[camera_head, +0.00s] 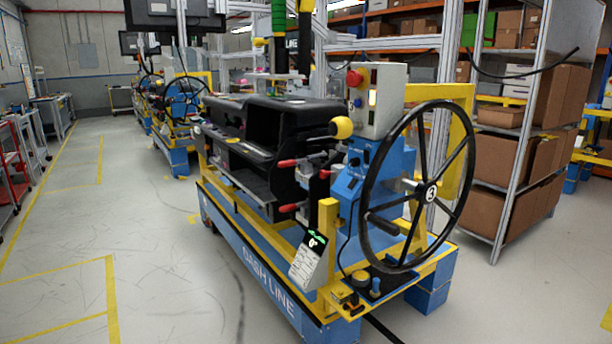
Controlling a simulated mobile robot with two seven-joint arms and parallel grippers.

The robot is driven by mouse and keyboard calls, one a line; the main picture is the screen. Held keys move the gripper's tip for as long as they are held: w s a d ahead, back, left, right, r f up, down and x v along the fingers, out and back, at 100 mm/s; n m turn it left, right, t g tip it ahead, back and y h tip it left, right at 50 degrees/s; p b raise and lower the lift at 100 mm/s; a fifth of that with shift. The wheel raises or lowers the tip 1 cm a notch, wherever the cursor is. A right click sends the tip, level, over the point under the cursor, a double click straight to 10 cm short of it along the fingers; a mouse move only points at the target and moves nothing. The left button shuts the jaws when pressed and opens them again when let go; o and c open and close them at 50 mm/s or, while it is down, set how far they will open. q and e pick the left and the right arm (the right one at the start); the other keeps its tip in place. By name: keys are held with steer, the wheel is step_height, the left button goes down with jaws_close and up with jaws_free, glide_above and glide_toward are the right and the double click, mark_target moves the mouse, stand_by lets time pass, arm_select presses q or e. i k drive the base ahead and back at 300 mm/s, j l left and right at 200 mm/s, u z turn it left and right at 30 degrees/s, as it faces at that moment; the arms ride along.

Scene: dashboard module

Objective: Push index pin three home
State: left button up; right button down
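A large black handwheel (415,262) with a round "3" label at its hub stands on the right end of the blue and yellow fixture. A yellow knob (341,128) sticks out beside the control box. Another small yellow knob (360,277) and a short blue upright piece (376,286) sit on the low plate below the wheel. I cannot tell which of these is index pin three, or how far in it sits. Neither of my grippers is in view.
A black dashboard module (270,125) rests on the fixture, with red-handled clamps (288,162) at its right end. A control box (378,98) with a red button stands behind the wheel. Shelves of cardboard boxes (505,160) are at right.

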mark_target(323, 174)
steer(key=i+j, duration=0.2)
steer(key=j, duration=0.2)
steer(key=i+j, duration=0.15)
steer(key=j, duration=0.2)
steer(key=i+j+z, duration=0.1)
steer(key=j, duration=0.3)
steer(key=i+j, duration=0.25)
steer(key=j, duration=0.15)
steer(key=i+j+z, duration=0.1)
steer(key=j, duration=0.3)
steer(key=i+j, duration=0.25)
steer(key=j, duration=0.15)
steer(key=i+j, duration=0.15)
steer(key=j, duration=0.25)
steer(key=i+j+z, duration=0.1)
steer(key=j, duration=0.3)
